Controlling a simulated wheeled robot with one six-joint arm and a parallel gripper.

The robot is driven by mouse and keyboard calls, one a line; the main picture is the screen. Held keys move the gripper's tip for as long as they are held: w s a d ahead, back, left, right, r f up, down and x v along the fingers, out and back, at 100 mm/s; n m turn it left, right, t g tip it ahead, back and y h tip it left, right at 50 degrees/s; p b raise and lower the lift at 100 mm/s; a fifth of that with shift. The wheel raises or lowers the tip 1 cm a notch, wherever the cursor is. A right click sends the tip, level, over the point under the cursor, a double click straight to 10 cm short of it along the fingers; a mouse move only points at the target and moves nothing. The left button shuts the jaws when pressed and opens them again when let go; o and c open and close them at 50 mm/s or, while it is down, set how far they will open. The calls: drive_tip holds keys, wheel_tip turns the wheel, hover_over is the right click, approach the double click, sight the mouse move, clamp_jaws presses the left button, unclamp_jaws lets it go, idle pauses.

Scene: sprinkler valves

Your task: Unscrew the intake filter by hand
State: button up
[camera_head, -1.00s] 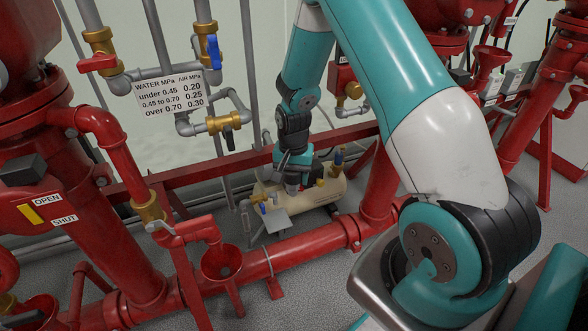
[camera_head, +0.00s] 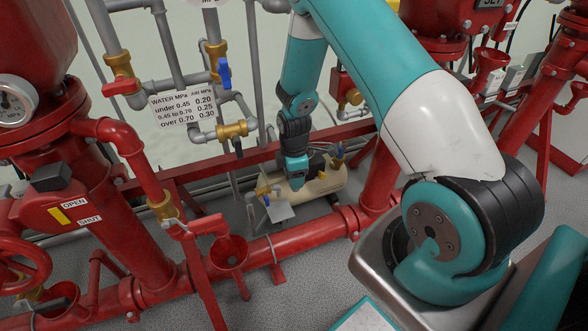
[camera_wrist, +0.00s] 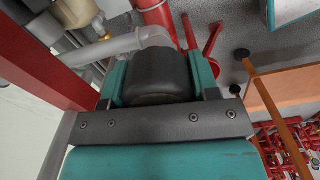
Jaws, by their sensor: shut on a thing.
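My gripper (camera_head: 297,180) is low behind the red horizontal pipe, at the cream compressor tank (camera_head: 318,187). In the wrist view my gripper (camera_wrist: 158,75) has its teal fingers on both sides of a dark grey cylinder, the intake filter (camera_wrist: 158,72), and is shut on it. A light grey pipe (camera_wrist: 130,43) runs beside the filter's far end. In the head view the filter is hidden by my gripper.
The red horizontal pipe (camera_head: 305,230) and a red funnel (camera_head: 231,252) stand in front of the compressor. A pressure sign (camera_head: 184,105) and valves hang above left. A red rail (camera_head: 190,170) runs behind. Grey floor (camera_head: 290,290) shows in front.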

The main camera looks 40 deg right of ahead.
drive_tip(key=n, duration=0.4)
drive_tip(key=shift+n+p, duration=0.35)
drive_tip(key=shift+n, duration=0.05)
drive_tip(key=shift+r+p, duration=2.3)
drive_tip(key=shift+r, duration=0.6)
